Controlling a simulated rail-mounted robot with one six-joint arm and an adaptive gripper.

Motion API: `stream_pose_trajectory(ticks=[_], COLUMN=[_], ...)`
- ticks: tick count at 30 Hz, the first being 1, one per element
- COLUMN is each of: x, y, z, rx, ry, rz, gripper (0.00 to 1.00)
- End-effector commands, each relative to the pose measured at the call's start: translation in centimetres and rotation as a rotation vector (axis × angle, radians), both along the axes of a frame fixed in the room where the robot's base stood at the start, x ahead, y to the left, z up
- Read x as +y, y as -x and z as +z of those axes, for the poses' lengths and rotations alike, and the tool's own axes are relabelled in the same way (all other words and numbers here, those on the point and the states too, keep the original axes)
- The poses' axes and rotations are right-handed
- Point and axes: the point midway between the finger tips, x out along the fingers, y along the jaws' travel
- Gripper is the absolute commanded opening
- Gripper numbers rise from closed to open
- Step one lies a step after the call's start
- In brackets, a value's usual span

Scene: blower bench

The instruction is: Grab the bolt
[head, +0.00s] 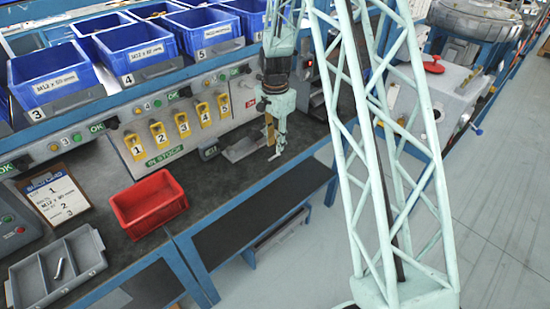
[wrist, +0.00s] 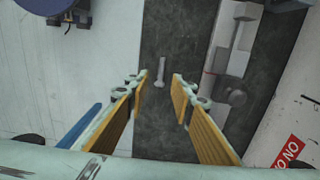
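A silver bolt (wrist: 161,72) lies on the dark bench top in the wrist view, ahead of the gap between my fingertips. My gripper (wrist: 160,78) is open, its two yellow-padded fingers spread to either side of the bolt's line, with nothing between them. In the head view my gripper (head: 271,143) hangs pointing down over the bench, near its front edge. I cannot tell its exact height above the bolt. Another silver bolt (head: 59,269) lies in a grey divided tray (head: 90,243) at the lower left.
A red bin (head: 150,203) stands on the bench left of my gripper. A grey fixture (wrist: 226,65) lies right of the bolt in the wrist view. Blue bins (head: 135,48) line the shelf behind, above numbered yellow tags (head: 181,124).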

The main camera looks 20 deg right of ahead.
Motion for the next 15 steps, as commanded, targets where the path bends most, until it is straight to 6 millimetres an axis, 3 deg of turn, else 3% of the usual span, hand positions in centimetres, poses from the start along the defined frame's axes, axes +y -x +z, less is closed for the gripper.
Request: stream_pose_trajectory(ticks=[15], x=[0.01], y=[-0.01], z=[-0.79], rx=[0.000], ry=[0.000], rz=[0.000], gripper=[0.22])
